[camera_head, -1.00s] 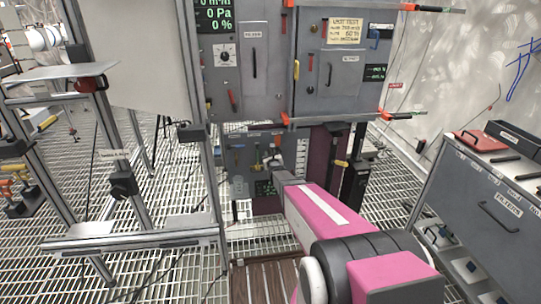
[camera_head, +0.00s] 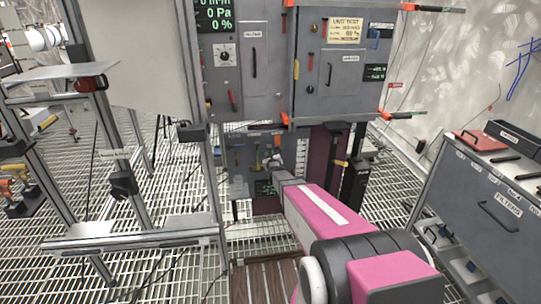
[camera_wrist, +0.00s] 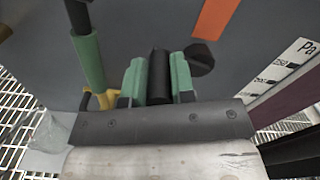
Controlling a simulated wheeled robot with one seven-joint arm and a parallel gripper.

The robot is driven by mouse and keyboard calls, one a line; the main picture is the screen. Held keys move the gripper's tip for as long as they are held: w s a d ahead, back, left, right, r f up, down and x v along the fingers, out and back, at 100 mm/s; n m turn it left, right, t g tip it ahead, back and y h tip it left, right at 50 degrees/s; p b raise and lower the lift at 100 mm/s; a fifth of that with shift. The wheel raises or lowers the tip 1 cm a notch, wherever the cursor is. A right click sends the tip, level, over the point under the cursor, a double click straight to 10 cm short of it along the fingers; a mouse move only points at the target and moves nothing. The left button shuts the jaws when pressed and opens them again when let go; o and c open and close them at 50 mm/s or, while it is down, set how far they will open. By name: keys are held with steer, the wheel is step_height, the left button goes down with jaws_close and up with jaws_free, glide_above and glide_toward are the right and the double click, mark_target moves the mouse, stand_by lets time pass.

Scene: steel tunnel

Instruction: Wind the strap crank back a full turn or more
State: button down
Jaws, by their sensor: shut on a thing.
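My gripper (camera_wrist: 158,80) has two green fingers closed on the two sides of a black cylindrical grip (camera_wrist: 159,76), which looks like the strap crank's handle. The rest of the crank is hidden behind the fingers and the gripper body. In the head view my gripper (camera_head: 272,160) is small and sits in front of the low grey panel (camera_head: 240,186), below the upper cabinets. My pink arm hides part of this area, and the crank cannot be made out there.
In the wrist view, a green lever (camera_wrist: 90,62) with yellow parts stands left of my gripper, and a dark round knob (camera_wrist: 199,59) lies close on its right. A Pa scale (camera_wrist: 283,78) is farther right. A metal frame (camera_head: 213,190) and a grey drawer cabinet (camera_head: 485,200) flank my arm.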

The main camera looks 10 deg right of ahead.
mark_target(275, 149)
step_height(275, 149, down, 2)
steer(key=n, duration=0.4)
steer(key=d+f+n, duration=0.1)
steer(key=d+n, duration=0.3)
steer(key=n, duration=0.9)
steer(key=d+f+n, duration=0.1)
steer(key=d+n, duration=0.4)
steer(key=n, duration=0.9)
steer(key=a+r+n, duration=0.1)
steer(key=r+n, duration=0.1)
steer(key=n, duration=0.7)
steer(key=a+r+n, duration=0.2)
steer(key=r+n, duration=0.1)
steer(key=n, duration=0.6)
steer(key=a+r+n, duration=0.2)
steer(key=r+n, duration=0.1)
steer(key=n, duration=0.7)
steer(key=a+n, duration=0.1)
steer(key=n, duration=0.2)
steer(key=shift+a+f, duration=0.35)
steer(key=shift+a+f+n, duration=0.25)
steer(key=shift+n, duration=0.65)
steer(key=shift+a+f+n, duration=0.2)
steer(key=shift+a+n, duration=0.05)
steer(key=shift+n, duration=0.65)
